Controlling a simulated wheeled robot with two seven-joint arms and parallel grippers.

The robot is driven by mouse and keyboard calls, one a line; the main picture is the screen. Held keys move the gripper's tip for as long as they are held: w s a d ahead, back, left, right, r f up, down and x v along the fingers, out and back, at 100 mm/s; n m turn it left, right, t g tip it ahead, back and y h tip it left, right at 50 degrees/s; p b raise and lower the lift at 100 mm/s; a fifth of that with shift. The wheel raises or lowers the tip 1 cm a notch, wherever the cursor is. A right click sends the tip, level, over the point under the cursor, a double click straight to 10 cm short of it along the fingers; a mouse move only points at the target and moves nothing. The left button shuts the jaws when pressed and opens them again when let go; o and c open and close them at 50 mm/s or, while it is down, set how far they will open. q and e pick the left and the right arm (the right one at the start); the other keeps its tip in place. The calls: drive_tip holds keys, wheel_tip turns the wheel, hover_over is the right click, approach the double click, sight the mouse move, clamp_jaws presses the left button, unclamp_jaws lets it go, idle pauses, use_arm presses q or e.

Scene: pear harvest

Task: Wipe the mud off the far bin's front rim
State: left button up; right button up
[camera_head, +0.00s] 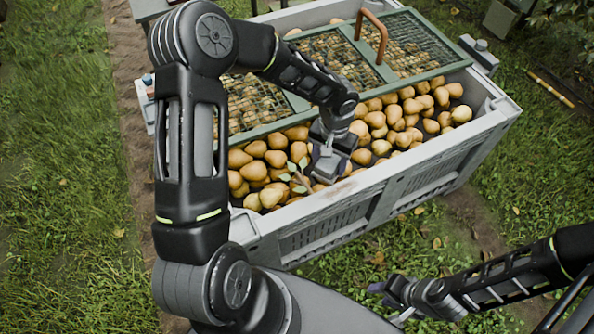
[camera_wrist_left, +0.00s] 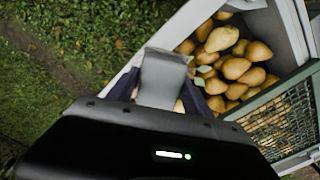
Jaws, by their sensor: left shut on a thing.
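The grey bin (camera_head: 408,165) stands in front of me, filled with pears. A faint brown mud smear (camera_head: 341,189) shows on its front rim, just right of my left gripper. My left gripper (camera_head: 325,160) is over the pears just behind the front rim, pointing down. It is shut on a grey piece that looks like a folded cloth (camera_head: 326,171). In the left wrist view the grey cloth (camera_wrist_left: 163,78) sits between the dark fingers. I cannot tell whether it touches the rim. My right gripper (camera_head: 388,300) is low over the grass in front of the bin, its fingers apart and empty.
A green-framed mesh lid (camera_head: 345,50) with a brown handle (camera_head: 382,30) covers the bin's back part. A leafy twig (camera_head: 298,178) lies on the pears beside my left gripper. Grass (camera_head: 545,170) surrounds the bin, with a tool (camera_head: 552,88) lying at right.

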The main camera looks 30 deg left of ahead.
sight(320, 177)
use_arm(q)
drive_tip(key=shift+d, duration=0.15)
drive_tip(key=shift+f+m+b, duration=0.25)
drive_tip(key=shift+m+b, duration=0.3)
drive_tip(key=shift+m, duration=0.15)
drive_tip(key=m+b, duration=0.2)
drive_tip(key=m, duration=0.1)
drive_tip(key=s+f+m+b, duration=0.1)
drive_tip(key=m+b, duration=0.1)
drive_tip(key=m, duration=0.2)
drive_tip(key=f+m+b, duration=0.1)
drive_tip(key=m+b, duration=0.1)
drive_tip(key=m, duration=0.2)
drive_tip(key=shift+s+a+f, duration=0.15)
drive_tip(key=shift+s+a, duration=0.1)
drive_tip(key=shift+s, duration=0.15)
drive_tip(key=m+b, duration=0.1)
drive_tip(key=m, duration=0.2)
drive_tip(key=s+f+m+b, duration=0.1)
drive_tip(key=m+b, duration=0.1)
drive_tip(key=m, duration=0.2)
drive_tip(key=m+b, duration=0.1)
drive_tip(key=m, duration=0.2)
drive_tip(key=shift+s+a+f+m+b, duration=0.1)
drive_tip(key=shift+s+f+m+b, duration=0.1)
drive_tip(key=shift+s+m+b, duration=0.4)
drive_tip(key=shift+m+b, duration=0.05)
drive_tip(key=shift+m, duration=0.85)
drive_tip(key=shift+s+m, duration=0.1)
drive_tip(key=shift+m, duration=0.2)
